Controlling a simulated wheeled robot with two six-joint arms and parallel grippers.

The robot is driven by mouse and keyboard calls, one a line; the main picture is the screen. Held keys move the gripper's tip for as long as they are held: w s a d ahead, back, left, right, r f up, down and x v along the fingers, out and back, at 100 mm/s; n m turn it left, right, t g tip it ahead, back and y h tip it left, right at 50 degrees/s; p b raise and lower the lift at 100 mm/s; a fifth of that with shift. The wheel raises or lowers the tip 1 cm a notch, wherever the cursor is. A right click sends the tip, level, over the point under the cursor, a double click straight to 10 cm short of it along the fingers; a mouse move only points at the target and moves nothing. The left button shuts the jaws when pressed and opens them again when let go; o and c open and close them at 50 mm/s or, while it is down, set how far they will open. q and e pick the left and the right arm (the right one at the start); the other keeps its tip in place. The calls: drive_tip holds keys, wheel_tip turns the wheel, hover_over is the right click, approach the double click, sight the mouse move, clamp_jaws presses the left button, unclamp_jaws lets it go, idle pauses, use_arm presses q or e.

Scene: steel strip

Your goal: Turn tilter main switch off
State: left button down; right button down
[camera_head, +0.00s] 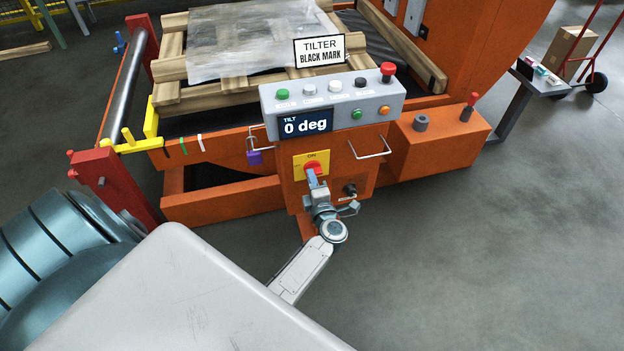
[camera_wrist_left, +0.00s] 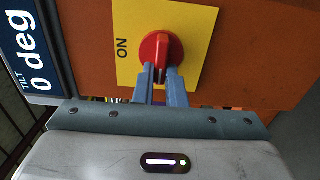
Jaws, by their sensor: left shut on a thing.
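The tilter main switch is a red rotary knob (camera_head: 313,169) on a yellow plate (camera_head: 303,161) marked ON, on the orange front of the tilter (camera_head: 280,197). The knob (camera_wrist_left: 160,52) and its plate (camera_wrist_left: 205,30) fill the middle of the left wrist view. My left gripper (camera_head: 312,178) reaches the knob from below in the head view. In the left wrist view its two fingers (camera_wrist_left: 162,82) are shut on the knob's grip, which lines up with the fingers. The tilt display (camera_head: 305,125) reads 0 deg. My right gripper is out of view.
A grey control panel (camera_head: 340,90) with several buttons sits just above the switch. A wire handle (camera_head: 369,153) and a purple padlock (camera_head: 255,158) flank it, and a small black knob (camera_head: 350,189) is close at lower right. The floor (camera_head: 480,260) at right is clear.

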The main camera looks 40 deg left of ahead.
use_arm(q)
drive_tip(key=c, duration=1.5)
unclamp_jaws()
drive_tip(key=v, duration=1.1)
drive_tip(key=shift+b, duration=0.3)
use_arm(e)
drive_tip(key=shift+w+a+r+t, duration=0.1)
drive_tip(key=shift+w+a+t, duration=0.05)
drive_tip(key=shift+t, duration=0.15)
use_arm(q)
drive_tip(key=shift+a, duration=0.1)
